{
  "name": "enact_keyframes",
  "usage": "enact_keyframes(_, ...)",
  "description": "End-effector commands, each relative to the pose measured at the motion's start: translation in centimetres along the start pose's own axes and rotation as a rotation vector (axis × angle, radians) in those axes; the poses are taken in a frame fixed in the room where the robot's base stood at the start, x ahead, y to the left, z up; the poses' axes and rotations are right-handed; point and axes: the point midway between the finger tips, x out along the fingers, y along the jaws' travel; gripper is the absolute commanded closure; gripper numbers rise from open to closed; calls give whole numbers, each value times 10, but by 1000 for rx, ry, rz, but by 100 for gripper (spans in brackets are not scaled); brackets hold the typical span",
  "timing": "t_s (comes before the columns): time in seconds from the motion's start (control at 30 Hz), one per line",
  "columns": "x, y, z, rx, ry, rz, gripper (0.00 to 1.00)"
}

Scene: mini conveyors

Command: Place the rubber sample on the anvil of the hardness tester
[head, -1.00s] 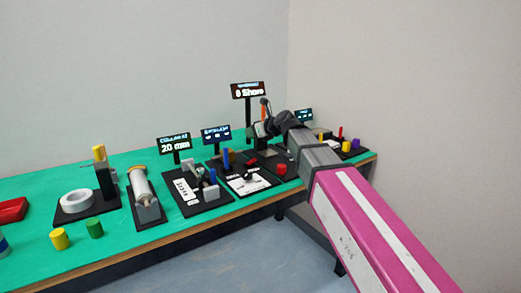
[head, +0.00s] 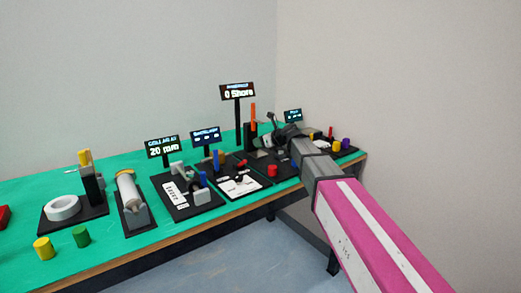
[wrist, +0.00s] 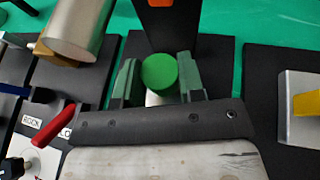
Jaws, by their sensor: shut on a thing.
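The rubber sample is a green round piece (wrist: 160,72) between my fingers in the wrist view. My gripper (wrist: 160,80) is shut on it. A bright metal surface (wrist: 154,99), perhaps the anvil, shows just below the sample; I cannot tell whether they touch. The hardness tester's black column (wrist: 172,28) stands right beyond the sample. In the head view the tester (head: 250,135) has an orange lever (head: 253,112) and a display reading "0 Shore" (head: 238,91). My gripper (head: 273,123) is beside it, and the sample cannot be made out there.
In the wrist view a metal cylinder (wrist: 75,28) and a red lever (wrist: 54,123) lie left, and a metal block with a yellow part (wrist: 307,103) lies right. In the head view, yellow (head: 44,248) and green (head: 81,236) cylinders stand on the bench's front left.

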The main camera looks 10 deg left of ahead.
Motion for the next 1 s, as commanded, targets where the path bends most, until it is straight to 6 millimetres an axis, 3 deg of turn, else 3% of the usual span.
enact_keyframes(0.27,12,0,-31,0,1,0,90)
enact_keyframes(0.63,14,0,-34,0,1,0,90)
enact_keyframes(0.67,14,0,-34,0,1,0,57)
enact_keyframes(0.7,14,0,-34,0,0,0,44)
enact_keyframes(0.73,14,0,-34,0,0,0,38)
enact_keyframes(1.0,14,0,-33,0,0,0,38)
